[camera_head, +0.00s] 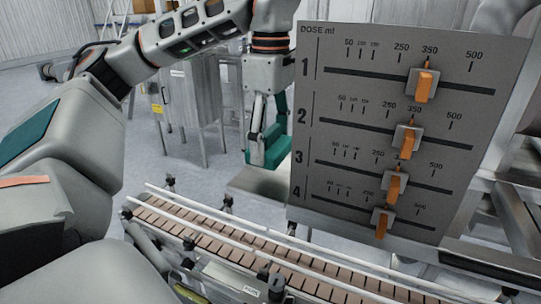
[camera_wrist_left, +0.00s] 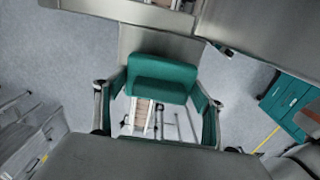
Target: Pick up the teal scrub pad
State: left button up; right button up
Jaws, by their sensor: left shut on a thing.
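The teal scrub pad (camera_wrist_left: 163,80) sits between the fingers of my left gripper (camera_wrist_left: 160,112) in the left wrist view. The fingers have teal inner faces and close on the pad from both sides. In the head view my left gripper (camera_head: 265,140) points down with the teal pad (camera_head: 270,154) at its tips, left of the dose panel. The pad appears near a steel ledge (camera_head: 262,184); whether it touches it I cannot tell. The panel hides part of the gripper's right side. My right gripper is not in view.
A grey dose panel (camera_head: 400,60) with orange sliders stands close on the right. A railed conveyor (camera_head: 200,232) with brown slats runs across the front. A steel cabinet (camera_head: 187,95) stands behind. Open floor (camera_head: 160,150) lies left of the gripper.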

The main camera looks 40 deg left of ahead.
aim_at(270, 130)
pick_arm(q)
notch_tip(270, 130, up, 16)
jog(key=shift+f, duration=0.15)
jog(key=shift+o, duration=0.7)
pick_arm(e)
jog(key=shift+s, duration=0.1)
